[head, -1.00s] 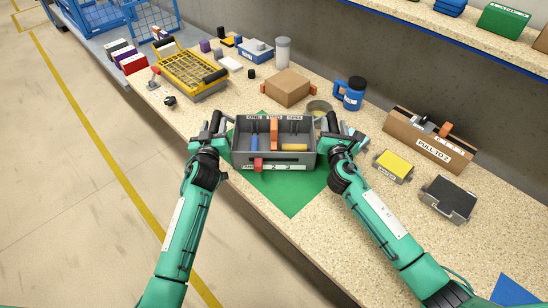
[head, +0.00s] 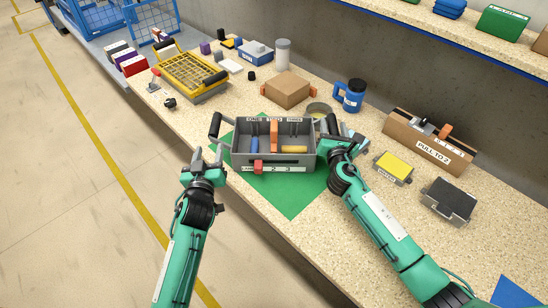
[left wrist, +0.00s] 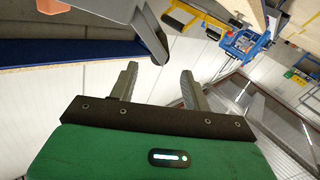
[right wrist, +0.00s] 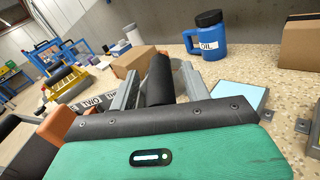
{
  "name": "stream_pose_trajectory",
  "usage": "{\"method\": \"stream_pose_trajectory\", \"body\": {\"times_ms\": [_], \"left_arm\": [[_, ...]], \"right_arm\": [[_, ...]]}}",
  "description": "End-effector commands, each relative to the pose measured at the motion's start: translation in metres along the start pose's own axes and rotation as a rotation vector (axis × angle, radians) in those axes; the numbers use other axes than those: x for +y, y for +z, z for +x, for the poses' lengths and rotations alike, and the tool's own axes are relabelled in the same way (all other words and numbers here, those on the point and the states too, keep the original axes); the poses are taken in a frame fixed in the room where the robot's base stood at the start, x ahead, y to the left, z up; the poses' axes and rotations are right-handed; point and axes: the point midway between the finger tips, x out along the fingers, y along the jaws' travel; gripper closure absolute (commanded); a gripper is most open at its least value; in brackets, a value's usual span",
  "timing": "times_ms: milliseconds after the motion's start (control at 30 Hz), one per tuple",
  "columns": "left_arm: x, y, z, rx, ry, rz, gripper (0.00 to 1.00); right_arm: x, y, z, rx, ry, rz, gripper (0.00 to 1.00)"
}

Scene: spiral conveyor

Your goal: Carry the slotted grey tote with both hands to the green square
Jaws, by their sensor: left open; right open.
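The slotted grey tote (head: 300,160) rests on the green square (head: 292,203) on the speckled bench, covering its back part. It holds a blue item, an orange divider and a yellow item, and has a black handle at each end. My left gripper (head: 208,156) is open and empty, off the bench edge, to the left of and apart from the tote's left handle (head: 215,125). My right gripper (head: 341,136) is open at the tote's right handle; in the right wrist view the black handle (right wrist: 160,80) stands between its fingers (right wrist: 158,88).
A yellow basket (head: 190,76), a cardboard box (head: 287,90) and a blue jug (head: 350,95) stand behind. A yellow-topped block (head: 394,166) and a grey block (head: 448,200) lie to the right. The bench front right of the green square is clear.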

Motion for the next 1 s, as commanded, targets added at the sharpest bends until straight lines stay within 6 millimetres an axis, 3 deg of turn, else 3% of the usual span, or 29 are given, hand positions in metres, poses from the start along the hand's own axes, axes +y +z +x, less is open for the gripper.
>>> {"method": "stream_pose_trajectory", "body": {"times_ms": [133, 367, 800, 1000], "left_arm": [[0.0, 0.0, -0.014, 0.001, 0.0, 0.0, 0.52], [0.0, 0.0, -0.02, 0.0, -0.001, 0.0, 0.52], [0.0, 0.0, -0.019, 0.0, 0.0, 0.0, 0.52], [0.0, 0.0, -0.019, 0.0, -0.001, 0.0, 0.52]], "right_arm": [[0.0, 0.0, 0.0, 0.0, 0.0, 0.0, 0.52], [0.0, -0.001, -0.011, 0.001, 0.0, 0.0, 0.52], [0.0, -0.001, -0.095, 0.002, 0.0, 0.001, 0.52], [0.0, -0.001, -0.116, 0.001, 0.001, 0.0, 0.52]]}}
